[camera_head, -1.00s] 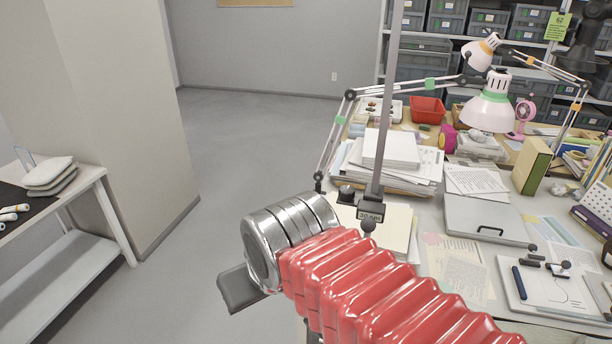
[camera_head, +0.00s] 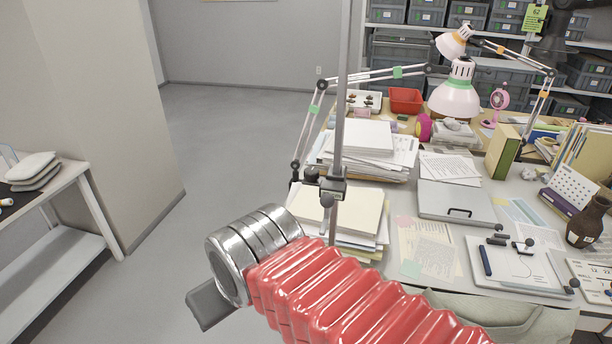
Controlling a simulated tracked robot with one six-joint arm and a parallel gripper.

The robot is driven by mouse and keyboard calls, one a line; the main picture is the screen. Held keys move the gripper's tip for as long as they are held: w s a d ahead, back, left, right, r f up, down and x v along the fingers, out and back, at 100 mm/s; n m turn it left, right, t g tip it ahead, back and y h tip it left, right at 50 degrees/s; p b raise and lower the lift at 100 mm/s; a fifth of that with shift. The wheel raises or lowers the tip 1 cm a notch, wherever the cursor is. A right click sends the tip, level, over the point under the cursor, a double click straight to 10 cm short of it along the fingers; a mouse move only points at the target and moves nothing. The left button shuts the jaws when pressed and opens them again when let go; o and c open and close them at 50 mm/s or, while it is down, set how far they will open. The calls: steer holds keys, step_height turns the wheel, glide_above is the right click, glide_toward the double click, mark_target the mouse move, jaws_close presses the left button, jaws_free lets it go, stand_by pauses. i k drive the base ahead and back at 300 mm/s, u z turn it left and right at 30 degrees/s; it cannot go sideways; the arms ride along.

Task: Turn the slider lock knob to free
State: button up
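A grey upright post (camera_head: 344,110) stands at the near left edge of the worktable. A dark slider (camera_head: 334,188) sits on it, just above the level of the papers. A small black knob (camera_head: 327,200) is at the slider's front, and another dark knob (camera_head: 311,174) shows to its left. I cannot read which way the lock is turned. My arm, with a red ribbed sleeve and shiny metal rings, crosses the lower middle. A dark grey piece of my gripper (camera_head: 210,304) shows below the rings, left of and below the slider, apart from it. Its fingertips are hidden.
Stacked papers and folders (camera_head: 356,215) lie right behind the post. A lamp (camera_head: 455,95) has its arm reaching close to the post. A grey case (camera_head: 455,200), a clipboard (camera_head: 515,262) and a brown jar (camera_head: 588,222) stand further right. The floor at left is clear.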

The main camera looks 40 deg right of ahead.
mark_target(311, 174)
steer(key=u, duration=0.45)
steer(key=k, duration=1.15)
steer(key=u, duration=0.45)
steer(key=i, duration=1.2)
steer(key=z, duration=0.45)
steer(key=i, duration=1.15)
steer(key=z, duration=0.35)
